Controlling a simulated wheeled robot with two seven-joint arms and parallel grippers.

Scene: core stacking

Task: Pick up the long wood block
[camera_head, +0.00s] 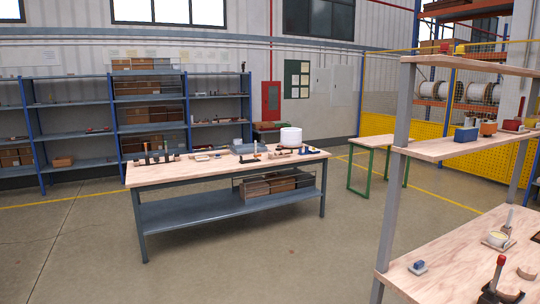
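I cannot pick out a long wood block with certainty; the objects on the tables are small at this distance. The wood-topped workbench (170,172) stands mid-room with several small items on it. A small light upright piece (255,148) stands near its middle, and pale flat pieces (205,156) lie left of that; I cannot tell whether either is the block. Neither of my grippers is in view.
A wood-topped shelf unit (440,268) stands close at right, with a grey post (393,185) and small tools on it. Blue shelving (75,104) lines the back wall. A green-legged table (372,140) stands behind. The floor (250,265) in front is clear.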

